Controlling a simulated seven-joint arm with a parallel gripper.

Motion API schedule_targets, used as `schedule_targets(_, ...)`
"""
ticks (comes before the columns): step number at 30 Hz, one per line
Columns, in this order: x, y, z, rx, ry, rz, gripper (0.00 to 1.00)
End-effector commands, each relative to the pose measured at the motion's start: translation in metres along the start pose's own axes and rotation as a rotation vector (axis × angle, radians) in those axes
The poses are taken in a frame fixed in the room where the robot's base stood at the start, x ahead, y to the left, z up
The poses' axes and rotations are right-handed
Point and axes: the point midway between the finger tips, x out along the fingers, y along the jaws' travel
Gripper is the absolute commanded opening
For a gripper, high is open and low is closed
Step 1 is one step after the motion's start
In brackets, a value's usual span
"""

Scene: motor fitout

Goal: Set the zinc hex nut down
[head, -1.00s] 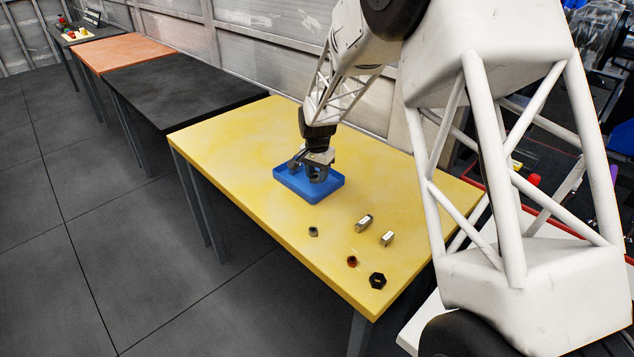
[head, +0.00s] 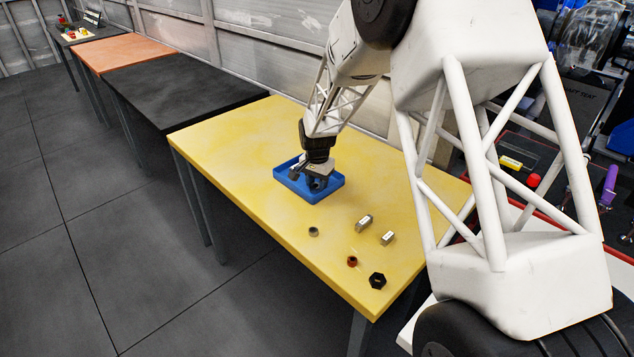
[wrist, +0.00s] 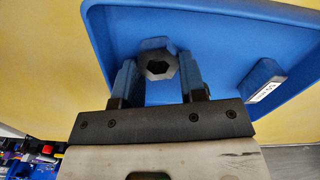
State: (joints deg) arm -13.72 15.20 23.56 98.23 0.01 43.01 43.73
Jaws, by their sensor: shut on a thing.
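A blue tray (head: 333,192) stands on the yellow table. My gripper (head: 317,185) reaches down into it from above. In the wrist view, my gripper (wrist: 158,80) is shut on the hex nut (wrist: 170,49), which sits between the two fingers and looks dark, with blue tints. Its hole faces the camera. The tray (wrist: 225,25) fills the background around it. I cannot tell whether the nut touches the tray floor. In the head view, the gripper hides the nut.
A block with a white label (wrist: 265,83) lies in the tray, right of the nut. On the table are a grey-green nut (head: 314,232), two labelled metal blocks (head: 364,223) (head: 388,238), a reddish nut (head: 352,261) and a black hex nut (head: 377,281). The table's left part is clear.

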Motion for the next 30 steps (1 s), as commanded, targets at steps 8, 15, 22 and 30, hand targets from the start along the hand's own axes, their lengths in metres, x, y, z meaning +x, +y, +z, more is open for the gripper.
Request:
schedule_targets(8,0.001,0.0,0.0,0.0,0.0,0.0,0.49)
schedule_targets(15,-0.001,0.0,0.0,0.0,0.0,0.0,0.49)
schedule_targets(22,-0.017,0.0,0.0,0.0,0.0,0.0,0.49)
schedule_targets(30,-0.056,0.0,0.0,0.0,0.002,-0.002,0.49)
